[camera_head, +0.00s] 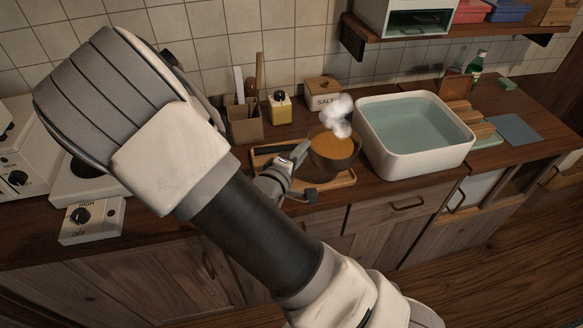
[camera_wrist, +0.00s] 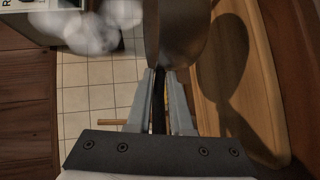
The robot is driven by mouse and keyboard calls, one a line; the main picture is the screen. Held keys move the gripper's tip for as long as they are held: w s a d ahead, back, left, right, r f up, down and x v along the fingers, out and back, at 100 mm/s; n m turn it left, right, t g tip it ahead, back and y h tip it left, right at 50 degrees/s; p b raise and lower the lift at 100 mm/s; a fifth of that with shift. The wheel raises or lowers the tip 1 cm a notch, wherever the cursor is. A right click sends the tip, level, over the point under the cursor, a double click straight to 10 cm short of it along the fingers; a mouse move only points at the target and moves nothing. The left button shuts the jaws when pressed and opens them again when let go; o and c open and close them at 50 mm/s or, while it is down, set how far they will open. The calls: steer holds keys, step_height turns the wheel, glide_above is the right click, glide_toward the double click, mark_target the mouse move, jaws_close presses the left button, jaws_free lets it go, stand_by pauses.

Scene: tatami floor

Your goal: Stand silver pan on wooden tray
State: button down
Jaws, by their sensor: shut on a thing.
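The silver pan (camera_head: 347,163) holds an orange-brown content, and white steam rises from it. It is upright over the right part of the wooden tray (camera_head: 344,182). My gripper (camera_head: 296,157) is shut on the pan's dark handle, at the left of the pan. In the wrist view the handle runs between the fingers (camera_wrist: 160,80) and the pan's side (camera_wrist: 180,35) is just beyond them. The tray (camera_wrist: 262,110) lies alongside with the pan's shadow on it. I cannot tell if the pan's base touches the tray.
A white basin of water (camera_head: 415,165) stands close right of the pan. Behind are a salt box (camera_head: 322,88), a yellow jar (camera_head: 279,108) and a utensil holder (camera_head: 243,122). A stove with a knob (camera_head: 82,215) is at the left. My arm crosses the front.

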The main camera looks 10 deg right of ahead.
steer(key=w+f+b, duration=0.2)
steer(key=w, duration=0.1)
steer(key=w+a+f+b, duration=0.1)
steer(key=w, duration=0.1)
steer(key=shift+w+a+f, duration=0.1)
steer(key=shift+w+f, duration=0.1)
step_height(320, 180, down, 4)
steer(key=b, duration=0.5)
steer(key=shift+r, duration=0.15)
steer(key=c, duration=0.8)
jaws_free()
